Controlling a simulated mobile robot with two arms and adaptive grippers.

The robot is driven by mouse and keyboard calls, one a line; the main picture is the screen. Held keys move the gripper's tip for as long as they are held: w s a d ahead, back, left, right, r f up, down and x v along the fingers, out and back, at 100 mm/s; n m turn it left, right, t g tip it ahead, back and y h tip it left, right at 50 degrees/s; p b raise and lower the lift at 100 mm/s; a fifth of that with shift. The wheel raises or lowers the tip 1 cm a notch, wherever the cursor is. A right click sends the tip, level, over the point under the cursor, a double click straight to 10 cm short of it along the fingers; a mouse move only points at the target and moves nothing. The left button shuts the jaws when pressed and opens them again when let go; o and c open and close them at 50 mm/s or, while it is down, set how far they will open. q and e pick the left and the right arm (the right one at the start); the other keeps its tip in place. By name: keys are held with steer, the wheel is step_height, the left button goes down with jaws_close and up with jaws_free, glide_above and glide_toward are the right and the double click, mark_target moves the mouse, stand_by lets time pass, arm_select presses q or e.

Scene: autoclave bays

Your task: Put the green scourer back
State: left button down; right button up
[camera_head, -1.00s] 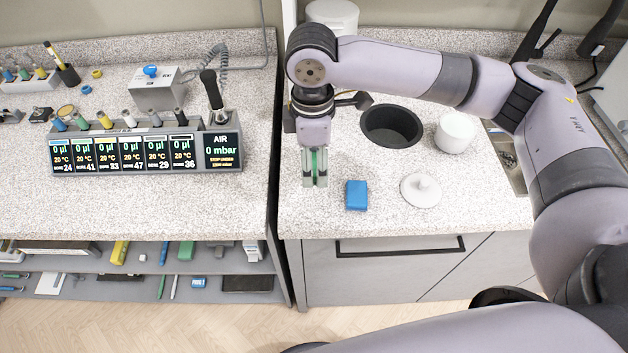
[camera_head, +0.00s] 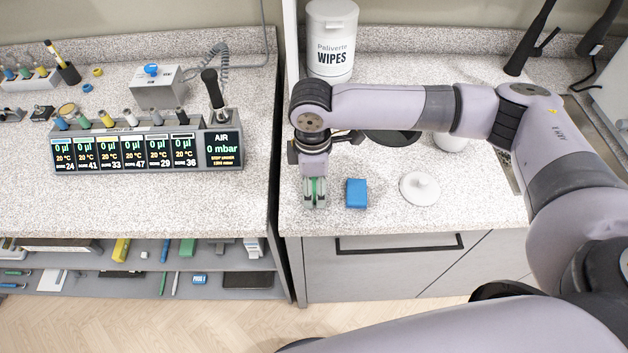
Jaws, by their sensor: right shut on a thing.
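My right gripper (camera_head: 315,196) points down at the left part of the right-hand worktop, near its front edge. It is shut on the green scourer (camera_head: 314,187), of which only a narrow green strip shows between the fingers. The fingertips are at or close above the worktop; I cannot tell whether the scourer touches it. A blue block (camera_head: 356,193), like a sponge, lies just right of the gripper, apart from it. My left gripper is not in view.
A white lid with a knob (camera_head: 419,188) lies right of the blue block. A dark round bowl (camera_head: 390,137) and a white pot (camera_head: 450,141) are partly behind my right arm. A wipes tub (camera_head: 332,42) stands behind. A gap separates the left worktop (camera_head: 150,205).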

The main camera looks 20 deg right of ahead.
steer(key=o, duration=1)
steer(key=shift+r, duration=0.1)
step_height(320, 180, up, 12)
steer(key=shift+a+r+b, duration=0.1)
steer(key=shift+b, duration=0.85)
